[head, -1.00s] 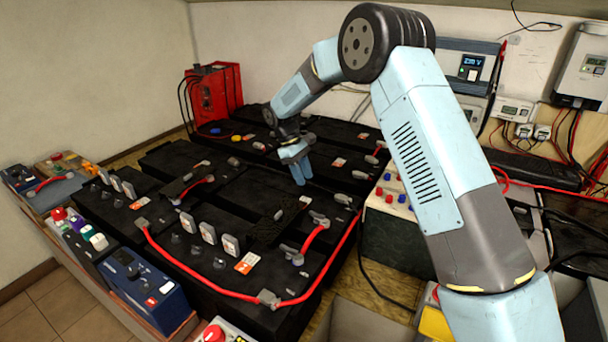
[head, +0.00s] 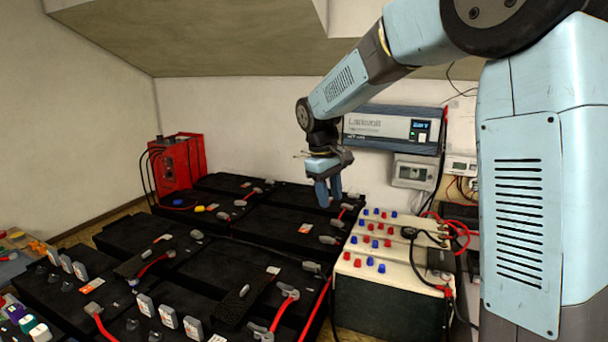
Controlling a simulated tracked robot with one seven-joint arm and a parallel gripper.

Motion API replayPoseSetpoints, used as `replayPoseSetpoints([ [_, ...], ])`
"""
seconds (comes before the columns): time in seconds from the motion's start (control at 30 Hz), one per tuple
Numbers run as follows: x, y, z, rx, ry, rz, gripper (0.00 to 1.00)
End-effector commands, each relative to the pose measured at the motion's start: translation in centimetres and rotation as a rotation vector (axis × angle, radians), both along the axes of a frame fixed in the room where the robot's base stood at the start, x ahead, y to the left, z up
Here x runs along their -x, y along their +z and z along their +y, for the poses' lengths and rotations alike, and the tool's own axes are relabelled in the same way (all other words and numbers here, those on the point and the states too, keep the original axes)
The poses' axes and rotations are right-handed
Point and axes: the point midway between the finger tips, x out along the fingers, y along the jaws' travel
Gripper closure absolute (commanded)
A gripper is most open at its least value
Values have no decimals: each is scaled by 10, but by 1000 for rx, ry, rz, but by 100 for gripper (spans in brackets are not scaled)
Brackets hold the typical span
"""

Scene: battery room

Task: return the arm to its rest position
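My light-blue and grey arm reaches in from the right side of the head view and bends down at the wrist. My gripper (head: 328,192) hangs with its blue fingers pointing down, above the far right part of the black battery bank (head: 210,262). It appears to be clear of the batteries, though the exact height is hard to judge. Nothing shows between or below the fingers. The fingers are small and seen at an angle, so I cannot tell whether they are open or shut.
A cream-topped box with red and blue terminals (head: 378,245) stands right of the batteries. A red unit (head: 180,165) stands at the back left. An inverter (head: 394,125) and a small meter box (head: 412,172) hang on the back wall. Red cables (head: 460,232) lie by the box.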

Motion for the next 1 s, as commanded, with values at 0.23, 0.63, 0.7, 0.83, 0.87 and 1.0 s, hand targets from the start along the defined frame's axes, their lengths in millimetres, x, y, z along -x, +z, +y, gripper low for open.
replayPoseSetpoints([
  [0.23,49,40,-49,-56,-129,-95,62],
  [0.63,137,73,-112,-154,-335,-242,62],
  [0.7,153,75,-120,-172,-370,-268,62],
  [0.83,183,77,-135,-207,-436,-316,62],
  [0.87,190,77,-138,-215,-451,-327,62],
  [1.0,222,74,-151,-253,-521,-379,62],
])
